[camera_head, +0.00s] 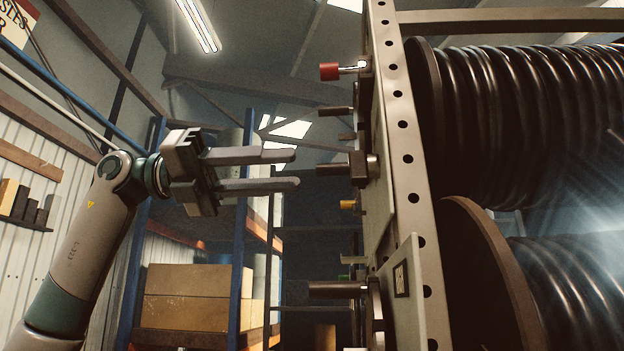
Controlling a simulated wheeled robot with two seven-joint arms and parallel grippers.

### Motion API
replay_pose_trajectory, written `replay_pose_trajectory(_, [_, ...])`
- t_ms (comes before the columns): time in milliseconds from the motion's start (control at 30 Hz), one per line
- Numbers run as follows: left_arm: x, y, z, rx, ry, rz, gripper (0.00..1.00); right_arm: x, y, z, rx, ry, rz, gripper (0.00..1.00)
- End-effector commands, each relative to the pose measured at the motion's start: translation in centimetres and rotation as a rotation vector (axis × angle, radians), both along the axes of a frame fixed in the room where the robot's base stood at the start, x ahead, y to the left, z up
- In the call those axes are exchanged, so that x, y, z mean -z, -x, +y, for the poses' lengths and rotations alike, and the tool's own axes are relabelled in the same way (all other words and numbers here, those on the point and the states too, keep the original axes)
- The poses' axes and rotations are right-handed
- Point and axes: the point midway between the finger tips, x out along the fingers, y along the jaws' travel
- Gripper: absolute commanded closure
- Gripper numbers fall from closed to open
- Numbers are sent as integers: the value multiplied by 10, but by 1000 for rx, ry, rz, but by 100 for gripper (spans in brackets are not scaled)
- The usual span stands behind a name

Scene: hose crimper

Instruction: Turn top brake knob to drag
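My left gripper (296,170) reaches in from the left with its two fingers apart and nothing between them. Its tips point right, toward the side of the perforated reel frame (408,158), with a gap of air before it. Several knobs and handles stick out leftward from that frame. A red knob (330,71) is at the top, with a dark handle (336,111) below it. A thicker dark handle (336,170) is about level with my fingers. I cannot tell which is the top brake knob, and no drag marking is readable. My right gripper is not in view.
A yellow knob (347,205) and a brown handle (336,289) stick out lower on the frame. Black hose reels (540,120) fill the right side. A blue shelf rack with cardboard boxes (195,295) stands behind my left arm.

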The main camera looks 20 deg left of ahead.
Motion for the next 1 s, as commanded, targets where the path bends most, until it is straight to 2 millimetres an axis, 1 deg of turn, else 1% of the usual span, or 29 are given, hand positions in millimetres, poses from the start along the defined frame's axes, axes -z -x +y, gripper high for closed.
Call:
replay_pose_trajectory(33, [2, 3, 11, -3, 3, 0, 70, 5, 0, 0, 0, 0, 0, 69])
replay_pose_trajectory(200, [1, 11, 43, -3, 3, 0, 70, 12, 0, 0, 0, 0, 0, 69])
replay_pose_trajectory(300, [0, 16, 57, -2, 2, -1, 70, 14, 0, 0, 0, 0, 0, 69])
replay_pose_trajectory(400, [0, 19, 68, -1, 1, 0, 70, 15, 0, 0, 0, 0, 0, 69])
replay_pose_trajectory(600, [0, 22, 77, 0, 0, 0, 70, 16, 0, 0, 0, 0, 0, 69])
replay_pose_trajectory(1000, [0, 22, 77, 0, 0, 0, 70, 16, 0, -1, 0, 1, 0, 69])
